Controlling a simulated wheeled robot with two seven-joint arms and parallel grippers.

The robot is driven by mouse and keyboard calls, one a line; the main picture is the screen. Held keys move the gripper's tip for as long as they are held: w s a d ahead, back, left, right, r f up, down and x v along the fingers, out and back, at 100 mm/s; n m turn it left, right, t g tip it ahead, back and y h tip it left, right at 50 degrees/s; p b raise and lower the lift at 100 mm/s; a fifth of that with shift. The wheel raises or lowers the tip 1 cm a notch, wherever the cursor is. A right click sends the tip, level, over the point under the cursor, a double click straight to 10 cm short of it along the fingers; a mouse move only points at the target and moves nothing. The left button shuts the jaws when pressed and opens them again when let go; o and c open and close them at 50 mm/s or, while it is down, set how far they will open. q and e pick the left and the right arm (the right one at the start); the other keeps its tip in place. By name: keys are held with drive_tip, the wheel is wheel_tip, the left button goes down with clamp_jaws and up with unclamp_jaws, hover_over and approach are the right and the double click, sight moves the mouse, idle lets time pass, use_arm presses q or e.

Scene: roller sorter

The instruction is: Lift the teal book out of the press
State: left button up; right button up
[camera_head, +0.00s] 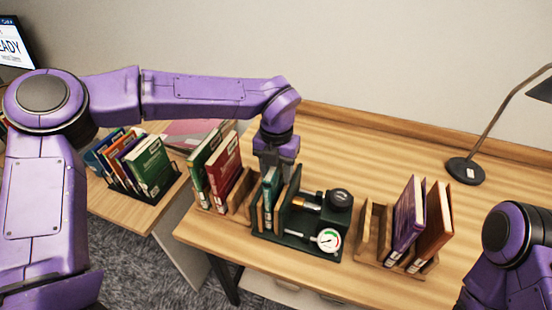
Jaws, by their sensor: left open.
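The teal book (269,199) stands upright in the press (297,238), between a wooden side plate and a dark green plate on the left part of the press. My left gripper (277,168) is open, pointing down right over the top of the teal book. Its fingers are small here, and I cannot tell whether they touch the book. My right arm enters at the lower right, but its gripper is out of view.
A wooden rack (237,198) with green and red books stands just left of the press. Another rack (371,241) with purple and brown books stands to the right. A black lamp (465,171) stands at the back right. A wire holder (147,199) of books sits on the left table.

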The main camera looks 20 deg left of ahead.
use_arm(q)
clamp_jaws()
drive_tip(key=shift+d+r, duration=0.2)
drive_tip(key=shift+d, duration=0.05)
drive_tip(key=shift+r+p, duration=0.1)
drive_tip(key=shift+p, duration=0.2)
wheel_tip(320, 180, up, 11)
drive_tip(key=p, duration=0.9)
drive_tip(key=shift+r, duration=1.25)
